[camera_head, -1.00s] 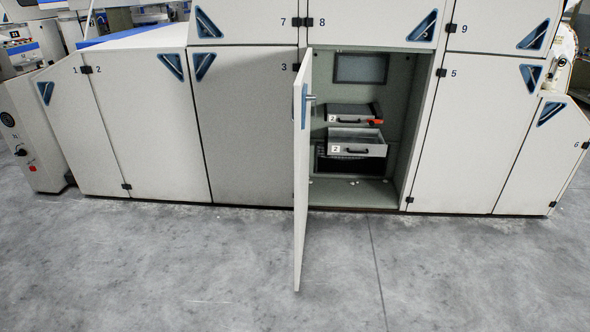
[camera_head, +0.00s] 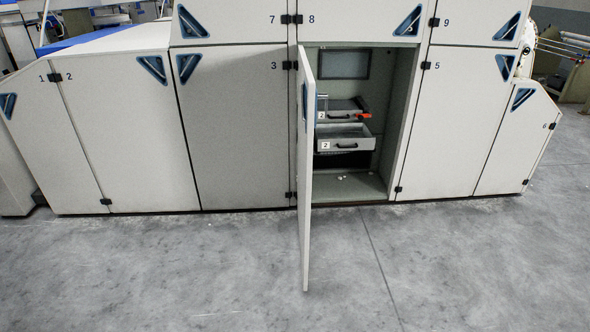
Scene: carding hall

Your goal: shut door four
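The open door (camera_head: 306,190) of the compartment between doors 3 and 5 stands out toward me, seen nearly edge-on. It is hinged on the left side of the opening. Its number is not visible from here; by its place between 3 and 5 it looks like door four. The open compartment (camera_head: 358,185) holds two grey drawers marked 2; the lower drawer (camera_head: 344,136) is pulled out somewhat. Neither of my grippers is in view.
Closed panels stand on both sides: door 3 (camera_head: 238,130) on the left and door 5 (camera_head: 455,130) on the right. Door 8 (camera_head: 360,22) above is closed. A red-orange handle (camera_head: 364,116) shows by the upper drawer. The grey floor (camera_head: 200,270) in front is clear.

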